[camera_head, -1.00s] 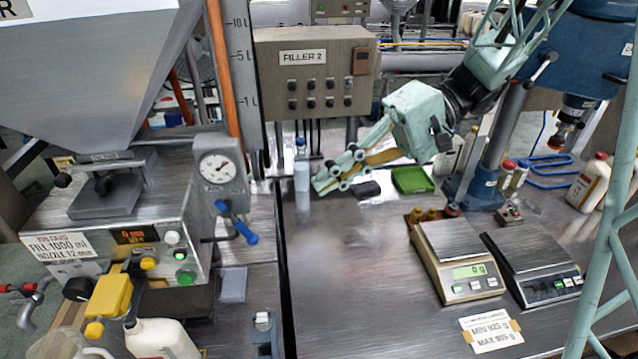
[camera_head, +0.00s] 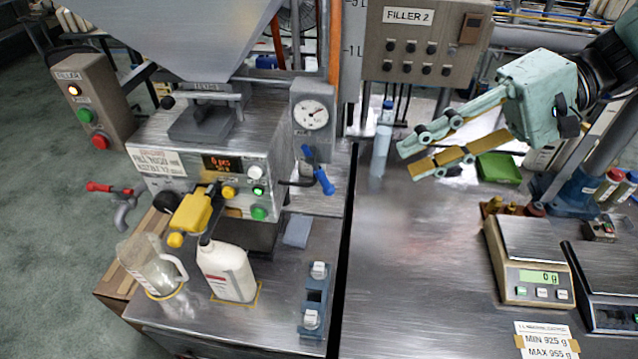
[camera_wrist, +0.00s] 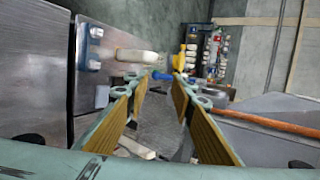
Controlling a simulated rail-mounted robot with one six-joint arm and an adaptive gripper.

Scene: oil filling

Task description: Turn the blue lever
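In the wrist view, my gripper (camera_wrist: 153,90) is open, and the blue lever (camera_wrist: 160,75) shows in the gap beyond the fingertips, partly hidden by the fingers.
A light-blue bottle (camera_head: 381,140) stands near my fingertips. The yellow nozzle part (camera_head: 194,213), white bottle (camera_head: 228,272) and clear jug (camera_head: 152,262) are at the machine's front. A FILLER 2 panel (camera_head: 420,45) stands behind. The middle bench surface is clear.

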